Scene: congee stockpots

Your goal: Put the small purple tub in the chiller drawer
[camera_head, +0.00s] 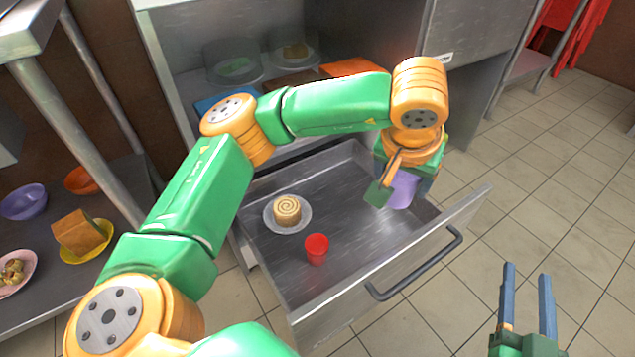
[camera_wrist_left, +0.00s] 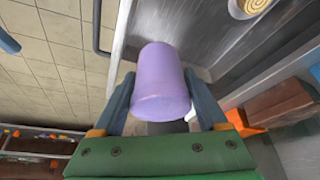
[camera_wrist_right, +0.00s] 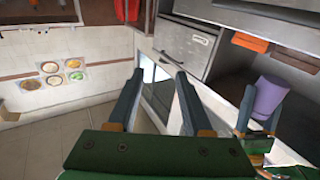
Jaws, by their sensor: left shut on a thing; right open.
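The small purple tub (camera_head: 403,189) is held at the right end of the open chiller drawer (camera_head: 345,267). My left gripper (camera_head: 399,190) is shut on the tub; in the left wrist view the tub (camera_wrist_left: 160,85) sits between the two fingers. It also shows in the right wrist view (camera_wrist_right: 268,97). The tub appears over or inside the drawer near its right rear corner; whether it touches the drawer floor I cannot tell. My right gripper (camera_head: 528,290) is open and empty, in front of the drawer at the lower right.
In the drawer are a red cup (camera_head: 317,248) and a swirl roll on a white plate (camera_head: 287,212). The drawer's front has a dark handle (camera_head: 415,266). Shelves above hold plates and an orange tray (camera_head: 352,67). A side table at left carries bowls (camera_head: 24,201). The drawer's middle-right floor is clear.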

